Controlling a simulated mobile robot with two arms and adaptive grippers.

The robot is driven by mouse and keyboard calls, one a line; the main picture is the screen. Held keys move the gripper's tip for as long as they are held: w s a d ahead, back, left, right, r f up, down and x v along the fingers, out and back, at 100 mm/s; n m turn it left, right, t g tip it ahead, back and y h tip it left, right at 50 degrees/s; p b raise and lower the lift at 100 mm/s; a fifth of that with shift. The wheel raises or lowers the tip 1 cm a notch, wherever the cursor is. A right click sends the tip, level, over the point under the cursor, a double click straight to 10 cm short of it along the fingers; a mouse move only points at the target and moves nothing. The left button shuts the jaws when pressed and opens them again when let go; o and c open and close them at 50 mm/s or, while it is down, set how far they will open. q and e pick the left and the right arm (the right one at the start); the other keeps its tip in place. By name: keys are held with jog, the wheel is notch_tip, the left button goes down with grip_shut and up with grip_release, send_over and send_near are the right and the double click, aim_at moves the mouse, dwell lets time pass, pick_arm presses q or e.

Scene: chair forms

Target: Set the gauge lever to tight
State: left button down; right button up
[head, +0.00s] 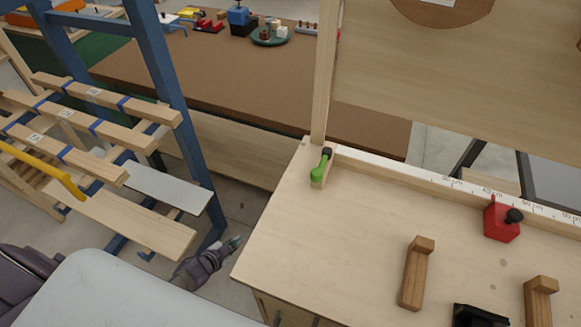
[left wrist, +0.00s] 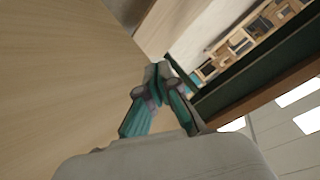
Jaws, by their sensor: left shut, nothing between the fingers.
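A green lever (head: 319,168) with a black knob sits on a small wooden block at the left end of a white ruler (head: 400,174) on the pale wooden bench. A red block (head: 501,222) with a black knob stands farther right along the ruler; I cannot tell which is the gauge lever, or read any tight mark. My left gripper (head: 236,242) is shut and empty, left of the bench's edge and well apart from both. In the left wrist view its fingertips (left wrist: 158,72) are together beside a pale wooden surface. My right gripper is not in view.
Two brown wooden pieces (head: 415,275) (head: 540,300) and a black object (head: 477,315) lie on the bench. A wooden panel (head: 450,80) rises behind the ruler. A blue rack (head: 160,70) with planks stands left. The bench's left part is clear.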

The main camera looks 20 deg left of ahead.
pick_arm(q)
jog(key=w+r+m+t+h+b, duration=0.2)
jog(key=w+r+m+h, duration=0.25)
jog(key=w+r, duration=0.35)
jog(key=w+r+m+t+h+b, duration=0.25)
jog(key=w+r+m, duration=0.3)
jog(key=r, duration=0.55)
jog(key=s+d+r+m+g+h+b, duration=0.2)
jog(key=s+r+m+g+h, duration=0.1)
jog(key=r+m+g, duration=0.3)
jog(key=s+d+r+m+g+h+b, duration=0.2)
jog(key=r+m+g+h, duration=0.3)
jog(key=r+m, duration=0.5)
jog(key=shift+s+r+m+g+b, duration=0.3)
jog(key=shift+s+r+g+b, duration=0.4)
jog(key=shift+g, duration=0.55)
jog(key=shift+s+d+f, duration=0.1)
jog(key=shift+d+f, duration=0.05)
jog(key=shift+d, duration=0.05)
jog(key=p, duration=0.4)
send_near(322, 163)
jog(key=shift+h, duration=0.3)
jog(key=s+d, duration=0.1)
jog(key=d, duration=0.1)
jog(key=s+d, duration=0.2)
jog(key=shift+s+d, duration=0.15)
jog(key=shift+d, duration=0.2)
jog(key=shift+d+p, duration=0.3)
jog(key=shift+d, duration=0.25)
jog(key=shift+d, duration=0.1)
